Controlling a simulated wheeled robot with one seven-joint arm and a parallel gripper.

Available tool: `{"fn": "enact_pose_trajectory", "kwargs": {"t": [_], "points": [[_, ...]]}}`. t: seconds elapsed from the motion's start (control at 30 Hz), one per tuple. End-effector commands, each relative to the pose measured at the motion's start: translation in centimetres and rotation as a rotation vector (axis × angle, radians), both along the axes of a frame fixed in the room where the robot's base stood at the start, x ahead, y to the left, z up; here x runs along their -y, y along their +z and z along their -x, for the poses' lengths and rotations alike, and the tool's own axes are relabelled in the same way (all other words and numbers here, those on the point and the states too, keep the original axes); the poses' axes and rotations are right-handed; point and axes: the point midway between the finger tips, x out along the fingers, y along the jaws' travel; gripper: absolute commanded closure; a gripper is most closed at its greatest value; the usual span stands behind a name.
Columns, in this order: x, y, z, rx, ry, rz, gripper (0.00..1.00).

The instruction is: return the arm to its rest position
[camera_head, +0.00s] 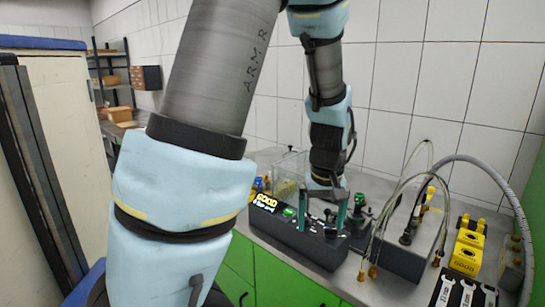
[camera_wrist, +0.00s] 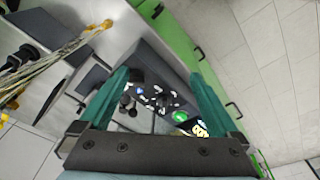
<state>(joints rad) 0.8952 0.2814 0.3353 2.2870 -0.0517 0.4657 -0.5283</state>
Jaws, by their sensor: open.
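My arm fills the middle of the head view, bent upward and then down towards the bench. My gripper (camera_head: 325,210) points down over the dark control box (camera_head: 285,234), which has a lit "GOOD" display and a green button. In the wrist view my gripper (camera_wrist: 160,85) has its two green fingers spread wide with nothing between them. The control box (camera_wrist: 150,65) with its knobs and green button (camera_wrist: 180,116) shows beyond and between the fingers. I cannot tell the exact gap between the fingertips and the box.
Hoses rise from a second dark box (camera_head: 400,250) on the right, near yellow blocks (camera_head: 467,250) and wrench plates (camera_head: 462,292). A clear container (camera_head: 290,167) stands behind the control box. A tiled wall (camera_head: 420,90) closes the back. A pale cabinet (camera_head: 70,130) stands at left.

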Motion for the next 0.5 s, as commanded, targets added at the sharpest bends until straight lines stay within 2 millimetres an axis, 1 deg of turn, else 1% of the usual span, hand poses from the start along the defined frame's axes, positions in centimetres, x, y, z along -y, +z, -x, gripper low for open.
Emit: {"fn": "enact_pose_trajectory", "kwargs": {"t": [0.03, 0.17, 0.27, 0.4, 0.5], "points": [[-1.0, -0.2, -0.1, -0.003, 0.005, 0.004, 0.03], [-3.7, -0.5, -0.1, -0.011, -0.003, 0.009, 0.03], [-6.5, -0.8, 0.2, -0.016, -0.011, 0.014, 0.03], [-10.8, -1.3, 1.1, -0.015, -0.033, 0.018, 0.03], [-13.6, -1.6, 2.0, -0.011, -0.053, 0.014, 0.03]]}}
